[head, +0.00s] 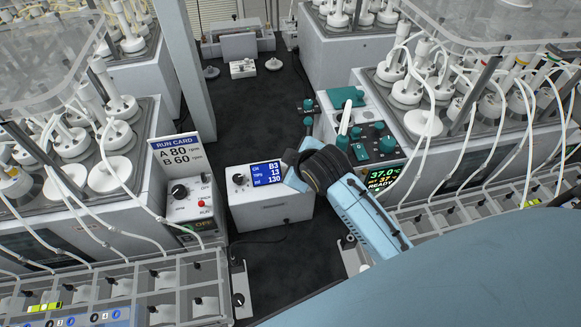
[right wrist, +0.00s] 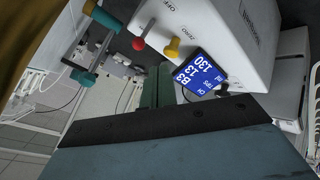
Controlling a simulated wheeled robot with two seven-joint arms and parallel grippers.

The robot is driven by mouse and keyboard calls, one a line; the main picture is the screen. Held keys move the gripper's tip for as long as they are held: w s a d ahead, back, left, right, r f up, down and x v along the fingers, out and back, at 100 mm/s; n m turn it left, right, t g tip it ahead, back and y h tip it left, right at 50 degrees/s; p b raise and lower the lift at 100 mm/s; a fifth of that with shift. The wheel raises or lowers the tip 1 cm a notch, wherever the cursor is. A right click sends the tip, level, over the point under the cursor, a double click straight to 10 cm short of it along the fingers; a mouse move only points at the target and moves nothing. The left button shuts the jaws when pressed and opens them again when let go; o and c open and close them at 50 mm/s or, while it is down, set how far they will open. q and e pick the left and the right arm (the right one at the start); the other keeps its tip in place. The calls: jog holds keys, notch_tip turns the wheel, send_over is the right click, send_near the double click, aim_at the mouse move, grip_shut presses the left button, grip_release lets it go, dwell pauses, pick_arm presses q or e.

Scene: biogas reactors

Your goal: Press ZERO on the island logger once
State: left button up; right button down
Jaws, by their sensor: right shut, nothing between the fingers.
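The island logger (head: 268,215) is a white box with a blue display showing CH B3, TIPS 13 and ml 130. A dark knob sits left of its display. In the right wrist view the logger (right wrist: 215,30) shows at an angle, with a yellow button (right wrist: 174,47) beside the small ZERO lettering and a red knob near OFF. My right gripper (head: 297,172) is beside the display's right edge in the head view, its fingertips hidden. In the right wrist view my right gripper (right wrist: 160,78) is shut and empty, its fingers below the yellow button; contact cannot be told. My left gripper is out of view.
A run-card unit (head: 188,185) with a dark knob and red button stands left of the logger. A teal-topped control unit (head: 375,140) stands to the right. Tubed reactors crowd both sides. The dark mat (head: 250,115) behind the logger is mostly clear.

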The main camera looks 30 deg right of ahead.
jog(key=shift+f, duration=0.35)
jog(key=shift+f, duration=0.9)
dwell(0.8)
jog(key=shift+r, duration=0.1)
jog(key=shift+r+p, duration=0.6)
jog(key=shift+r, duration=0.65)
jog(key=shift+r, duration=0.1)
notch_tip(320, 180, up, 5)
jog(key=shift+f, duration=0.1)
jog(key=shift+s+f, duration=0.1)
dwell(0.7)
